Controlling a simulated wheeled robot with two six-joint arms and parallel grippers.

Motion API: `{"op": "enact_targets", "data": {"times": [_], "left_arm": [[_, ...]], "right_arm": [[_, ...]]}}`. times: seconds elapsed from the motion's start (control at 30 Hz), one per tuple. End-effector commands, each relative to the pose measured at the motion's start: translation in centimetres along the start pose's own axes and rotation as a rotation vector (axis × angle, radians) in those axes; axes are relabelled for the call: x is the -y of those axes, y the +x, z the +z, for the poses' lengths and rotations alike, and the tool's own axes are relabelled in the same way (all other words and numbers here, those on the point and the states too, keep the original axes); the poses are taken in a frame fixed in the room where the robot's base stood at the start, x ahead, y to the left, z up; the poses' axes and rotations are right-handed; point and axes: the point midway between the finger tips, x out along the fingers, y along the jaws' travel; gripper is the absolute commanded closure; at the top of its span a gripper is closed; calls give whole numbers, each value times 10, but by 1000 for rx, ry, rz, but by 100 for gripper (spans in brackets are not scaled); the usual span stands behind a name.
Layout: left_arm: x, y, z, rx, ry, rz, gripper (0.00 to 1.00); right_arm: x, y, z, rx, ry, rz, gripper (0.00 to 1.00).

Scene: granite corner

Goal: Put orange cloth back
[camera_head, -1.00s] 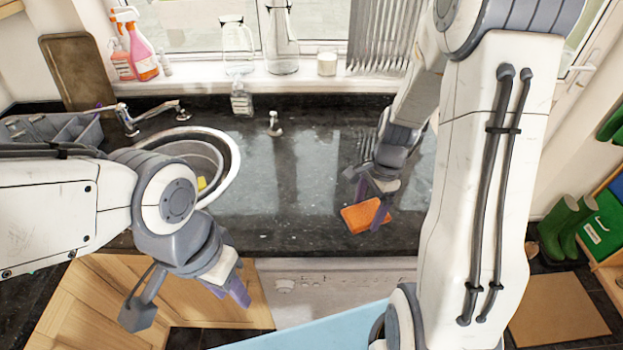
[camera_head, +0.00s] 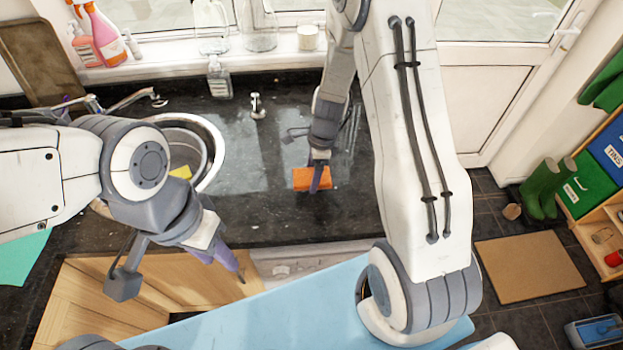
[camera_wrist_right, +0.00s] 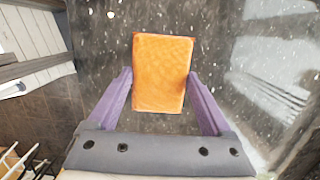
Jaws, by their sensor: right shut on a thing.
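The orange cloth (camera_head: 302,180) looks like a flat folded block over the dark counter, near its front edge. My right gripper (camera_head: 319,174) is shut on it; one purple finger crosses the cloth in the head view. In the right wrist view the cloth (camera_wrist_right: 162,72) sits between the two purple fingers, its far end beyond the tips. I cannot tell whether it touches the counter. My left gripper (camera_head: 222,258) hangs in front of the counter at the left, away from the cloth; its fingers overlap, so its opening is unclear.
A round sink (camera_head: 207,135) with a yellow item (camera_head: 181,172) lies left. Bottles and a white candle (camera_head: 308,37) line the sill. Counter between sink and cloth is clear.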

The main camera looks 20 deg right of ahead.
Motion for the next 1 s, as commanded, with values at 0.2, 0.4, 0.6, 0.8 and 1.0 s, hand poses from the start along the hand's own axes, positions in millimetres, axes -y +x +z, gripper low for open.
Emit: {"op": "enact_targets", "data": {"times": [0.2, 0.4, 0.6, 0.8, 1.0], "left_arm": [[0, 1, 0, 0, 0, 0, 62], [0, 2, 0, 0, 0, 0, 62], [0, 2, 0, 0, 0, 0, 62], [0, 4, 0, 0, 0, 0, 62], [0, 4, 0, 0, 0, 0, 62]], "right_arm": [[0, 28, -2, -1, 1, 4, 68], [1, 42, -4, 0, -1, -1, 68], [1, 42, -4, 0, -2, -1, 68], [1, 44, -4, 0, -2, -1, 0], [1, 44, -4, 0, -2, -1, 0]]}}
